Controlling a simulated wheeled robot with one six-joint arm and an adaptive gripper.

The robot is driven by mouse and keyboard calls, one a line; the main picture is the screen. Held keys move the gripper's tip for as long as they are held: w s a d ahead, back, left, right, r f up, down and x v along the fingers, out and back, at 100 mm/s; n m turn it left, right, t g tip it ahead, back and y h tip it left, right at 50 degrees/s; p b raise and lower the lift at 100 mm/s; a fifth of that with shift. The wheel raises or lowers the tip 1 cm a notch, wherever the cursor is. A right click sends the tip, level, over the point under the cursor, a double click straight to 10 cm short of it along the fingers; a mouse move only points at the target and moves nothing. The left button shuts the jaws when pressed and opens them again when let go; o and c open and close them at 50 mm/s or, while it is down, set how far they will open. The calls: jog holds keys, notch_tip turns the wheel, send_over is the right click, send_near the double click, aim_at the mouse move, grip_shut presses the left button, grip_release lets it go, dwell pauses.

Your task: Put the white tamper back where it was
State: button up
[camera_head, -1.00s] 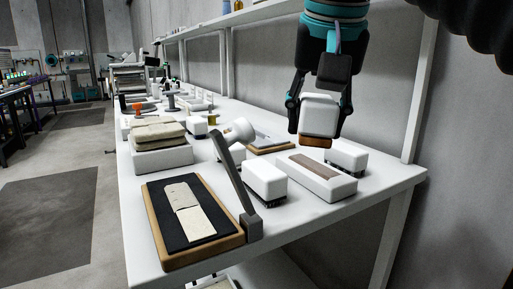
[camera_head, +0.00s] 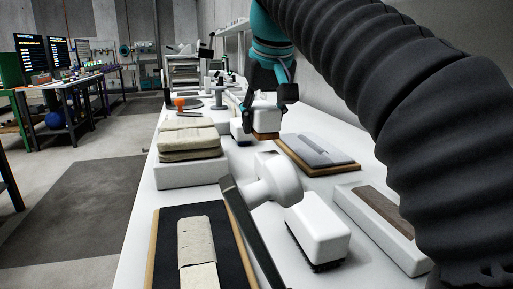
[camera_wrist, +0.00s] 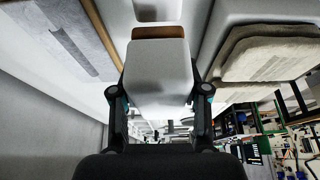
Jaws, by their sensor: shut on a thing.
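My gripper (camera_head: 268,98) is shut on a white block with a brown base, which I take as the white tamper (camera_head: 264,115). In the head view they are beyond the cloth stack, between it and the wooden board with a grey sheet. The tamper is upright and low over the table; I cannot tell whether its base touches. In the wrist view the tamper (camera_wrist: 158,78) sits between both fingers (camera_wrist: 158,95), its brown edge at the top. Another white block (camera_head: 240,128) with a dark underside stands close to its left in the head view.
The folded cloth stack (camera_head: 188,140) sits on a white block (camera_head: 190,174). The grey-sheet board (camera_head: 345,168) lies right. Nearer are a white-headed lever (camera_head: 278,180), a white brush (camera_head: 322,230), a strip-topped white block (camera_head: 362,226) and a dark-topped board (camera_head: 165,262). Several items crowd farther back.

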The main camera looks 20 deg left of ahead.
aim_at(260, 102)
jog(key=w+a+f, duration=0.1)
jog(key=w+a, duration=0.1)
jog(key=w+a+f, duration=0.2)
jog(key=shift+w+f, duration=0.25)
jog(key=shift+f, duration=0.05)
jog(key=shift+f+b, duration=0.85)
jog(key=shift+f, duration=1.2)
jog(key=shift+f, duration=0.1)
jog(key=o, duration=1.3)
jog(key=p+v, duration=0.3)
jog(key=v, duration=0.6)
jog(key=shift+r, duration=0.45)
jog(key=shift+v, duration=1.15)
jog(key=shift+d, duration=0.15)
